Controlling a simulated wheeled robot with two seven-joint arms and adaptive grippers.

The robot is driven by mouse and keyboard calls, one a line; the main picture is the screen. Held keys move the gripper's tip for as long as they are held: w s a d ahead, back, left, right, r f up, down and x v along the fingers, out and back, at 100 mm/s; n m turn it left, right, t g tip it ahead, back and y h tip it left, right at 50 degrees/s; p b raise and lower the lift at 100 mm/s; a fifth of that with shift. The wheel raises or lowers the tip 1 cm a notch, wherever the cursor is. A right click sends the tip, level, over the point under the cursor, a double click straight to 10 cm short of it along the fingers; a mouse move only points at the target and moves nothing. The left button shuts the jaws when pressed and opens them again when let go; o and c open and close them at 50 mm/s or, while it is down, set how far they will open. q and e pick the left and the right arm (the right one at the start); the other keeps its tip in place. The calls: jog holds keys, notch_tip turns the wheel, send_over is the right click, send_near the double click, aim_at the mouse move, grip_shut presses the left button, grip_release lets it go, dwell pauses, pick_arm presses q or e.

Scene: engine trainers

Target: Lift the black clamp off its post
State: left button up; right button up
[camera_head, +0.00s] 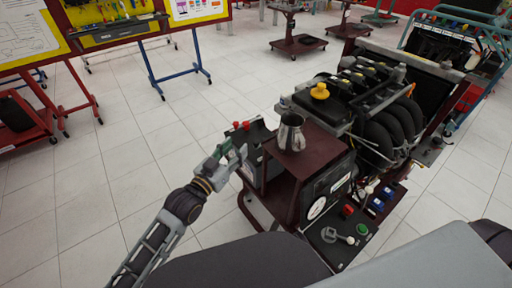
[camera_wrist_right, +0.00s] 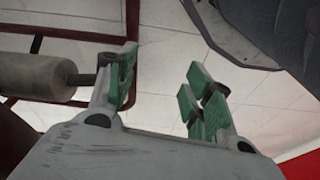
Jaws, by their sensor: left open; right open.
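A dark battery-like box (camera_head: 257,137) with two red caps (camera_head: 241,125) on top stands at the left end of the engine trainer. I cannot make out the black clamp or its post clearly; they are small or hidden near the box and gripper. My left gripper (camera_head: 231,156) has green finger pads. It is open, close beside the near left side of the box, and I see nothing between its fingers. My right gripper (camera_wrist_right: 164,80) is open and empty in the right wrist view. It is outside the head view.
A metal pitcher (camera_head: 291,132) stands on the trainer's dark red stand (camera_head: 313,143). The engine (camera_head: 375,115) with a yellow cap (camera_head: 320,91) is behind it. A control panel (camera_head: 345,232) with a green button is at the front. Tiled floor (camera_head: 120,180) is clear on the left.

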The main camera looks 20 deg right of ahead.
pick_arm(q)
jog(key=b, duration=0.5)
send_near(254, 144)
notch_tip(254, 144, up, 2)
jog(key=s+a, duration=0.2)
jog(key=shift+w+d+f+b, duration=0.1)
jog(key=shift+f+b, duration=0.8)
jog(key=shift+b, duration=0.2)
pick_arm(e)
jog(key=r, duration=0.3)
jog(key=w+r, duration=0.1)
jog(key=shift+a+r, duration=0.35)
jog(key=shift+a, duration=0.05)
pick_arm(q)
jog(key=shift+w+d, duration=0.1)
jog(key=shift+b+x, duration=1.35)
jog(key=shift+x, duration=4.55)
jog(key=shift+w+d, duration=0.4)
jog(key=shift+d, duration=0.05)
jog(key=shift+w+d, duration=0.2)
pick_arm(e)
jog(key=shift+t+y, duration=0.4)
jog(key=shift+t, duration=0.2)
jog(key=r, duration=0.4)
jog(key=shift+w+a+r, duration=0.2)
jog(key=shift+w+a, duration=0.05)
jog(key=shift+a, duration=0.15)
pick_arm(q)
jog(key=shift+c, duration=0.4)
